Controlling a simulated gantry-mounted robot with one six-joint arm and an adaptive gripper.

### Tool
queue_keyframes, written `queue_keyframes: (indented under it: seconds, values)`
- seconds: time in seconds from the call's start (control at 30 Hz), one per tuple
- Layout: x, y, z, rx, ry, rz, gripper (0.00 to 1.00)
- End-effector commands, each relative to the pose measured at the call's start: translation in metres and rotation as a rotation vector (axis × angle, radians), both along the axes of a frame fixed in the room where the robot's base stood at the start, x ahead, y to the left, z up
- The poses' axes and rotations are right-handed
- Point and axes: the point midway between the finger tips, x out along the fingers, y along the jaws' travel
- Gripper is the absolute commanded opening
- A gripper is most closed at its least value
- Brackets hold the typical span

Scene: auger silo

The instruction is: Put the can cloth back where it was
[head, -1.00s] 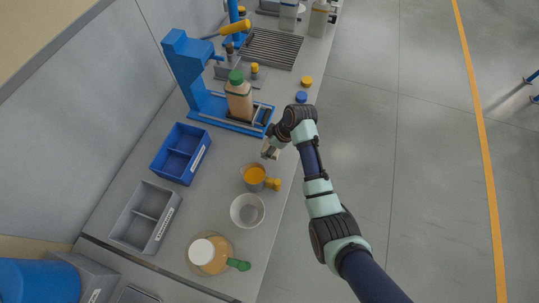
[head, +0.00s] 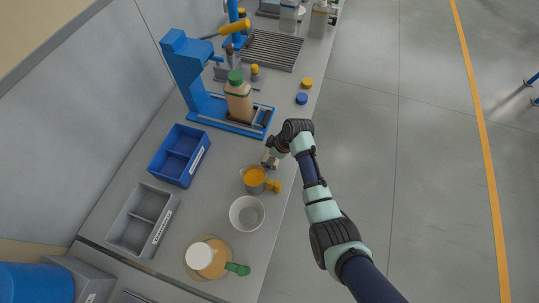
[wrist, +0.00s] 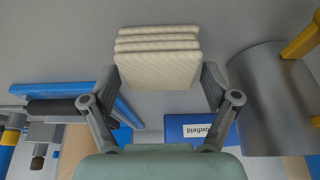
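The can cloth (wrist: 158,58) is a cream, ribbed, folded stack. My gripper is over the right part of the counter, just behind the metal jug with orange handle (head: 254,178). I cannot tell whether the cloth touches the counter.
A blue press stand (head: 185,70) holds a green-capped bottle (head: 238,98). Blue bin (head: 202,157) and grey bin (head: 162,240) stand left. Yellow (head: 307,83) and blue (head: 302,98) caps lie by the right edge.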

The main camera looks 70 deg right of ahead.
Motion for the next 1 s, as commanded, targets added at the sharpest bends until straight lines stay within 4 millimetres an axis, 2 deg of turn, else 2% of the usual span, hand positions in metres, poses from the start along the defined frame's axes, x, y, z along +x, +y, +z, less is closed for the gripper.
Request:
queue_keyframes:
  seconds: [0.37, 0.47, 0.8, 1.0]
  values:
    - [0.000, 0.000, 0.005, -0.001, -0.001, 0.000, 0.95]
    - [-0.006, -0.002, 0.019, -0.002, -0.002, -0.002, 0.95]
    - [-0.037, -0.003, 0.094, -0.002, -0.002, -0.002, 0.95]
    - [-0.045, -0.003, 0.112, 0.000, -0.001, 0.000, 0.95]
